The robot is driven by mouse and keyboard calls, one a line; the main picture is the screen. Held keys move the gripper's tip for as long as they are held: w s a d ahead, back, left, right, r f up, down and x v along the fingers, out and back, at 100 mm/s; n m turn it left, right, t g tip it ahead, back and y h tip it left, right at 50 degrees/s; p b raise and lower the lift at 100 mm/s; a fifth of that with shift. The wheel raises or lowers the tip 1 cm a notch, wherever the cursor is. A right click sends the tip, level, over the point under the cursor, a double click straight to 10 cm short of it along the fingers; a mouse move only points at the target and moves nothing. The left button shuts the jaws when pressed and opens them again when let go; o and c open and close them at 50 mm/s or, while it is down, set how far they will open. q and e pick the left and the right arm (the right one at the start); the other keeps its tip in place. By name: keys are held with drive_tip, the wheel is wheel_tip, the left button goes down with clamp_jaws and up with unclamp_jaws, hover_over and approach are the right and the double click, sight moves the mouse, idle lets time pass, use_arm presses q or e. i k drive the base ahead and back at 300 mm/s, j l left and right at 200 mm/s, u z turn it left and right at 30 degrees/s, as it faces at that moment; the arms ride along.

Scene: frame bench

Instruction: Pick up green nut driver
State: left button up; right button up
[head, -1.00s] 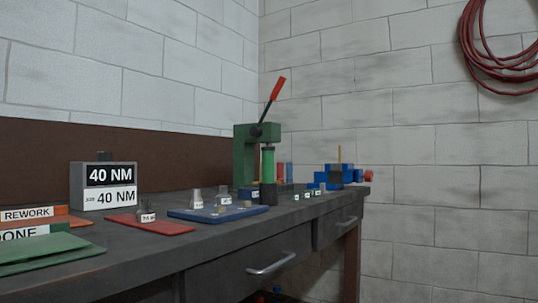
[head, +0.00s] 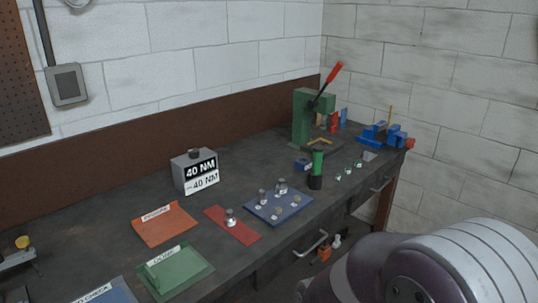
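The green nut driver (head: 317,163) stands upright on the dark workbench (head: 120,245), its green handle up and its dark lower part on or in a dark base. It is to the right of the blue mat and in front of the green press. A large grey and dark arm link of mine fills the lower right corner. Neither of my grippers is in view.
A blue mat (head: 266,216) with several small metal parts, a red mat (head: 240,231), an orange tray (head: 172,229) and a green tray (head: 180,276) lie along the bench. A torque box (head: 193,172), a green press (head: 302,117) and a blue vise (head: 374,134) stand farther back.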

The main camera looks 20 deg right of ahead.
sight(318, 150)
drive_tip(key=i+l+u, duration=0.2)
drive_tip(key=l+u, duration=0.25)
drive_tip(key=i+l+u, duration=0.1)
drive_tip(key=l+u, duration=0.3)
drive_tip(key=l, duration=0.35)
drive_tip(key=l+u, duration=0.45)
drive_tip(key=l, duration=0.2)
drive_tip(key=i, duration=0.05)
